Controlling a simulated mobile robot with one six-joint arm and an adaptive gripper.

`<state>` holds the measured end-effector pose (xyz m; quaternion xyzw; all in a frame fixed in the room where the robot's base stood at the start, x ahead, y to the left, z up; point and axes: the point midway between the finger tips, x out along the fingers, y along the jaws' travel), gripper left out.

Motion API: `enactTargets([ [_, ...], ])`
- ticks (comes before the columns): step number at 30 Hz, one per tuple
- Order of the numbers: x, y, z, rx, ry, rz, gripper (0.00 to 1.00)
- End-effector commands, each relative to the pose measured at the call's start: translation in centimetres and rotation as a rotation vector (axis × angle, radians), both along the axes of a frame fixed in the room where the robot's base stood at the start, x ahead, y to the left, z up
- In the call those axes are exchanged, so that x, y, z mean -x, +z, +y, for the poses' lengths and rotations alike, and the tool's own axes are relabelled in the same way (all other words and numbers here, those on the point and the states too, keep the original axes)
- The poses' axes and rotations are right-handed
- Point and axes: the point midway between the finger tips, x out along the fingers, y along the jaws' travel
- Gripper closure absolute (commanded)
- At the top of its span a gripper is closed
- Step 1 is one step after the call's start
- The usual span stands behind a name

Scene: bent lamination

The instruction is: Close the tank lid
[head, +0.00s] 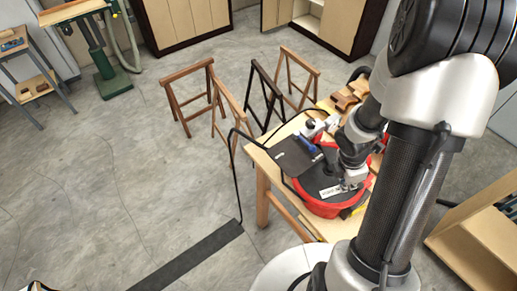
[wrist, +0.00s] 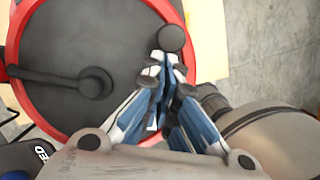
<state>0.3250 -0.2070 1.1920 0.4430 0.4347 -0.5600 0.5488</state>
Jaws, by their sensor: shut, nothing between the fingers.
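A round red tank (head: 325,209) stands on the wooden workbench (head: 262,199). In the wrist view its red rim (wrist: 22,105) surrounds a flat dark grey disc (wrist: 90,40), which looks like the lid lying within the rim; I cannot tell whether it is fully seated. A black bar handle with a round end (wrist: 95,82) lies across the disc. A round black knob (wrist: 171,38) is just beyond my fingertips at the disc's right side. My gripper (wrist: 168,72) is shut and empty over the tank's edge; contact with the knob is unclear. My arm hides part of the tank in the head view.
A dark flat panel (head: 292,156) lies beside the tank on the bench, with blue and white items (head: 316,128) behind it. Wooden pieces (head: 345,97) lie at the bench's far end. Wooden trestles (head: 190,98) stand behind. The floor at left is mostly clear.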

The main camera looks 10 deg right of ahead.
Motion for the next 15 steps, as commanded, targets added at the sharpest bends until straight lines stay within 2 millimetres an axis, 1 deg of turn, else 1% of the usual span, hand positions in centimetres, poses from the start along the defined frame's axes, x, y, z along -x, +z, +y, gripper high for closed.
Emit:
enactTargets([
  [1, 0.0, 0.3, -1.0, 0.0, 0.033, 0.002, 1.0],
  [6, -0.7, 0.3, -3.5, -0.001, 0.157, 0.0, 1.0],
  [9, -1.1, 0.3, -4.6, 0.0, 0.212, 0.001, 1.0],
  [15, -1.7, 0.2, -6.0, 0.0, 0.289, 0.0, 1.0],
])
